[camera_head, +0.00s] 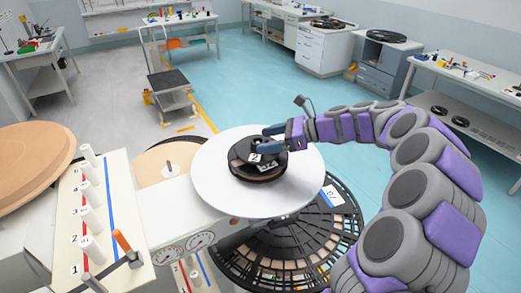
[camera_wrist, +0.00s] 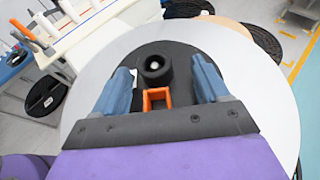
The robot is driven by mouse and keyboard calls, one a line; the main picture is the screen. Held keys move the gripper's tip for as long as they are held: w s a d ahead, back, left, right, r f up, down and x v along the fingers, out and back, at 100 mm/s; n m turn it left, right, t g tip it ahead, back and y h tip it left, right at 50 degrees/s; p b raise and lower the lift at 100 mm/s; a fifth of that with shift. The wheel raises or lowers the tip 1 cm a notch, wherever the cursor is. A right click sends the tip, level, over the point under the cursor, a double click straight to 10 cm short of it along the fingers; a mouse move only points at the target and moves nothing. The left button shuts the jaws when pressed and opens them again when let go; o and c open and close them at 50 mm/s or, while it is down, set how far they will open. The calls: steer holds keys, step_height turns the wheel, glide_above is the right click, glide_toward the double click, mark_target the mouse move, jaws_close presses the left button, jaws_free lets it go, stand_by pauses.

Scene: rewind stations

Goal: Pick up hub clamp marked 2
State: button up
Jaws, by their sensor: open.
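A black hub clamp (camera_head: 246,152) stands on a dark round reel on the pale round platter (camera_head: 215,185) in the head view. A white tag with what looks like a 2 shows at its front. The wrist view shows the clamp's round black knob (camera_wrist: 155,73) with a pale centre, and an orange bracket (camera_wrist: 157,97) on its near side. My gripper (camera_head: 268,138) is open, its blue fingers at the clamp's top. In the wrist view my gripper (camera_wrist: 161,72) has one finger on each side of the knob, with gaps between. I cannot tell if they touch the reel below.
A panel (camera_head: 115,215) with white pegs, numbered markings and an orange-handled lever stands left of the platter. A large black segmented ring (camera_head: 285,245) lies below the platter. A small cart (camera_head: 170,95) and several workbenches stand farther back. The teal floor between is open.

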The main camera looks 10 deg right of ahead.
steer(key=shift+d, duration=0.55)
steer(key=shift+c, duration=0.7)
steer(key=a, duration=0.3)
steer(key=shift+a, duration=0.25)
steer(key=c, duration=0.5)
steer(key=shift+a, duration=0.25)
steer(key=shift+c, duration=1.4)
steer(key=shift+d, duration=0.85)
steer(key=c, duration=0.3)
steer(key=shift+d, duration=0.15)
steer(key=shift+c, duration=0.7)
steer(key=shift+a, duration=0.2)
